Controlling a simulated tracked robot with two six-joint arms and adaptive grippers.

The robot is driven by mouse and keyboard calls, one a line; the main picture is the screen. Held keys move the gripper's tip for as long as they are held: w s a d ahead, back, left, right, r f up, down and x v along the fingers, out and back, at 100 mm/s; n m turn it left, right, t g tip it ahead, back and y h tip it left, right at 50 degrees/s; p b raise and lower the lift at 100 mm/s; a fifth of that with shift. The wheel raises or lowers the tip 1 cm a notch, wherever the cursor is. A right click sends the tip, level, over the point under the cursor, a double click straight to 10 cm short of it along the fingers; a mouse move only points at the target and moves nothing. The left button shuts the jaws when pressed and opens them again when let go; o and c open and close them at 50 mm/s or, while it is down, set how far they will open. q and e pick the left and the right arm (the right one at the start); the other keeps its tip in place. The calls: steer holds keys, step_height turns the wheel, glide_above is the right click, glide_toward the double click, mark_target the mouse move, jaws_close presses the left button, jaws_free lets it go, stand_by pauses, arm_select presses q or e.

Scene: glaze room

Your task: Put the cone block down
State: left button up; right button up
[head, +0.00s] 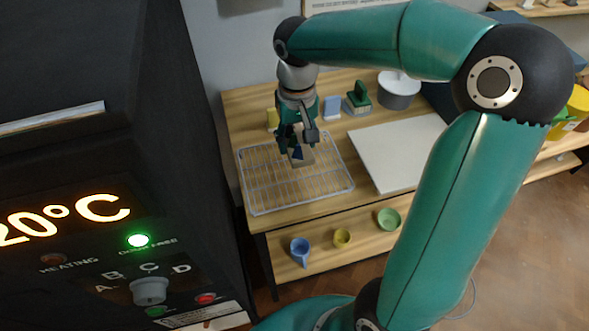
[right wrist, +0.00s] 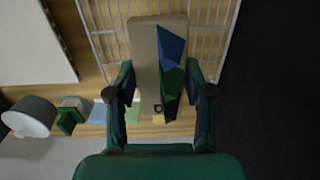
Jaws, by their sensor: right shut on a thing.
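The cone block (head: 302,158) is a beige block with blue and green pointed shapes on its face. My right gripper (head: 296,146) is shut on it above the wire rack (head: 262,200). In the right wrist view the cone block (right wrist: 145,60) stands lengthwise between the two fingers of my right gripper (right wrist: 160,88), with the rack's wires (right wrist: 100,28) behind it. I cannot tell whether the block touches the rack. My left gripper is not in view.
A pale board (head: 400,155) lies right of the rack. Behind are a grey pot (head: 398,94), a green-handled thing (head: 359,98), a blue block (head: 332,108) and a yellow thing (head: 272,118). Cups and a bowl (head: 389,219) stand on the lower shelf. A dark kiln (head: 100,160) stands left.

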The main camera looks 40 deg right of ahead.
mark_target(296, 178)
step_height(296, 178, down, 11)
stand_by(0.5)
steer(key=shift+f, duration=0.1)
steer(key=o, duration=1.2)
